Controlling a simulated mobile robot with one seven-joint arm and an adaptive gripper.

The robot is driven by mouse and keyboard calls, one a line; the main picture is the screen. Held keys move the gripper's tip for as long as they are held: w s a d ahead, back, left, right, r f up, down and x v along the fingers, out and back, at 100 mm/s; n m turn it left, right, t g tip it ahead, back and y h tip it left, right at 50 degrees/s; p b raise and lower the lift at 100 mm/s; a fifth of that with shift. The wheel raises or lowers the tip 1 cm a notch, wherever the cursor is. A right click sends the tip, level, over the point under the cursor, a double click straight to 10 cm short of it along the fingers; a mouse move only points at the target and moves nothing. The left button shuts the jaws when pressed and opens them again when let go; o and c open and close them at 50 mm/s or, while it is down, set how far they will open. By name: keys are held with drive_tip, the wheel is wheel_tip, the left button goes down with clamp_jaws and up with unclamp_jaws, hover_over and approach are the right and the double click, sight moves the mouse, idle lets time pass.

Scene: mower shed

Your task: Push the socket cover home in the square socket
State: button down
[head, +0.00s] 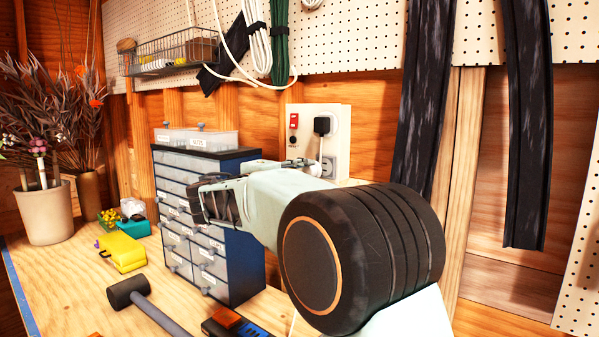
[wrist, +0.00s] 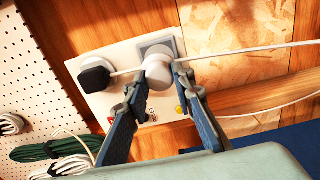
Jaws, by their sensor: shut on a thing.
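The socket cover (wrist: 158,71) is a white round piece between my fingertips in the wrist view. My gripper (wrist: 160,78) is shut on it. The square socket (wrist: 154,46) is a grey square frame on the pale wall plate, and its edge shows behind the cover. The cover overlaps the socket in this view and hides most of it; I cannot tell how deep it sits or whether it touches. In the head view, my gripper (head: 300,164) reaches the lower part of the wall plate (head: 342,118), with the socket (head: 328,166) at its tip.
A black plug (wrist: 96,75) sits on the same plate, close beside my fingers. A white cord (wrist: 250,50) runs past the cover. A red switch (head: 294,120) is on the plate. A blue drawer cabinet (head: 238,262) stands below my arm, and a mallet (head: 128,292) lies on the bench.

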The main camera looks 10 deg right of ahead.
drive_tip(key=shift+p+x, duration=0.7)
drive_tip(key=shift+x, duration=1.1)
drive_tip(key=shift+b, duration=1.1)
idle(0.5)
drive_tip(key=shift+w+d, duration=0.35)
drive_tip(key=shift+d, duration=0.1)
idle(0.5)
drive_tip(key=c, duration=1.6)
unclamp_jaws()
approach(315, 169)
drive_tip(key=shift+w+a+f, duration=0.3)
drive_tip(key=shift+w+a, duration=0.1)
drive_tip(key=shift+w, duration=0.25)
